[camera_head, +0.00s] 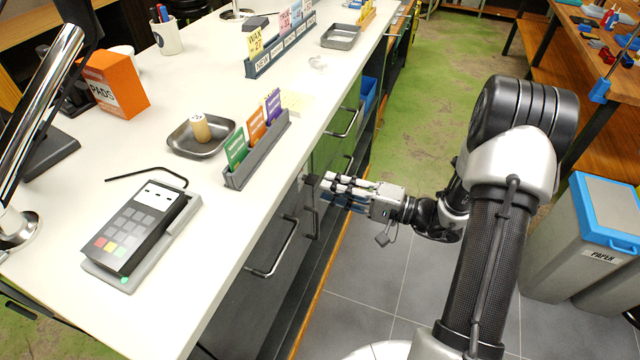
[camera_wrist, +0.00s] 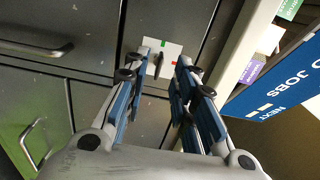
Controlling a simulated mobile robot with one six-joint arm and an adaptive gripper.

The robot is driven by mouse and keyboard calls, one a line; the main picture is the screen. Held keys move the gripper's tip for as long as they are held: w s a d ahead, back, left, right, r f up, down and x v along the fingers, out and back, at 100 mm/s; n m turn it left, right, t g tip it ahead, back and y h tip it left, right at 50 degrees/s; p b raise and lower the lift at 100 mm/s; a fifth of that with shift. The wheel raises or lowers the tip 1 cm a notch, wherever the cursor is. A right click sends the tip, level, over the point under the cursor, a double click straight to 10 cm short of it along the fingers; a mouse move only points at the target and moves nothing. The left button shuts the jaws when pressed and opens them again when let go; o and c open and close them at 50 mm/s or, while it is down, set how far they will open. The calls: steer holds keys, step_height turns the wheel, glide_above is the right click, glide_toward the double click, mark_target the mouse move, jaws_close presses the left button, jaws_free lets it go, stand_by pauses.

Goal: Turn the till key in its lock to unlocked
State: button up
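The till lock has a white plate (camera_wrist: 153,48) on a dark drawer front. It carries a small green mark and a small red mark. The dark key (camera_wrist: 159,61) sticks out of the plate and appears roughly upright in the wrist view. Its exact setting against the marks is too small to tell. My gripper (camera_wrist: 163,67) is open, with one finger on each side of the key and visible gaps between. In the head view my gripper (camera_head: 325,187) reaches the drawer fronts under the counter edge; the plate is largely hidden there.
The white counter (camera_head: 235,225) overhangs the drawers. Drawer handles (camera_head: 272,252) stick out nearby. A card terminal (camera_head: 140,228), a card rack (camera_head: 257,150) and a metal tray (camera_head: 182,143) stand on top. A paper bin (camera_head: 580,240) stands at right. The aisle floor is clear.

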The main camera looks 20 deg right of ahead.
steer(key=v, duration=0.7)
steer(key=shift+s+d, duration=0.25)
